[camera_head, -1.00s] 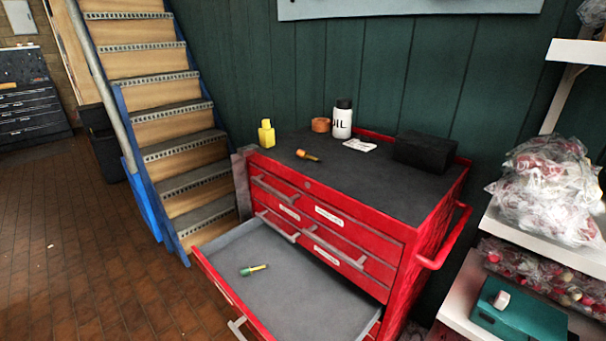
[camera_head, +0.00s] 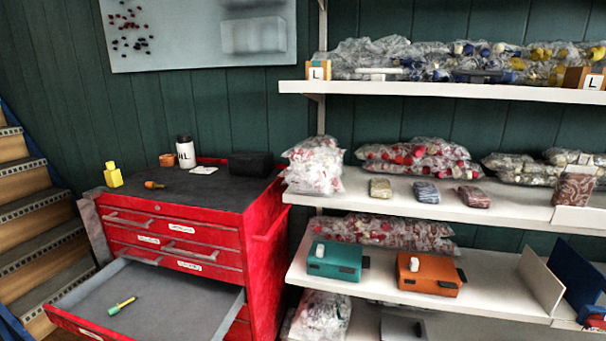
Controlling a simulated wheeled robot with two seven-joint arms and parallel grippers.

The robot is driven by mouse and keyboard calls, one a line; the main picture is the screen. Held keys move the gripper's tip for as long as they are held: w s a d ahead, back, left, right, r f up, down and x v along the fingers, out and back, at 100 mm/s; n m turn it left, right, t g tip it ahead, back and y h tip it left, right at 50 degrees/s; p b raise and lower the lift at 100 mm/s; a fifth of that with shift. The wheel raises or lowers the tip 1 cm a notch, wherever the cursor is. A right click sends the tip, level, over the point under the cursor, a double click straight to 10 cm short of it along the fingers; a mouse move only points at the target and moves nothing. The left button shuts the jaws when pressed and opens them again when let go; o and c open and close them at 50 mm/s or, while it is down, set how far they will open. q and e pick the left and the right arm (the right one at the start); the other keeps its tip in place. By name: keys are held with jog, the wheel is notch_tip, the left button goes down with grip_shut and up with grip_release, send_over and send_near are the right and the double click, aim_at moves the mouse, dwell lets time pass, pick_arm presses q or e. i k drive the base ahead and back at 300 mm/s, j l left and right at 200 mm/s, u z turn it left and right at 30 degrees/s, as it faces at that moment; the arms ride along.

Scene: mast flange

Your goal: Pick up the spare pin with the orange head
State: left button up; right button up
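A small pin with an orange head (camera_head: 153,184) lies on the dark top of the red tool chest (camera_head: 262,238), towards its front left. A second pin with a green head (camera_head: 115,310) and a yellowish shaft lies in the open drawer (camera_head: 170,292) of the chest. Neither of my grippers shows in the head view.
On the chest top stand a yellow bottle (camera_head: 113,177), an orange-brown roll (camera_head: 167,160), a white oil bottle (camera_head: 186,153) and a black box (camera_head: 250,164). White shelves (camera_head: 400,203) with bagged parts, a teal case (camera_head: 337,261) and an orange case (camera_head: 428,275) stand right. Stairs (camera_head: 28,215) are left.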

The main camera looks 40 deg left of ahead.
aim_at(153, 184)
jog(key=k+j+z, duration=0.2)
jog(key=j+z, duration=0.25)
jog(key=j, duration=0.2)
jog(key=k+j+z, duration=0.45)
jog(key=j, duration=0.15)
jog(key=k+j+z, duration=0.85)
jog(key=i+j, duration=0.05)
jog(key=i, duration=0.05)
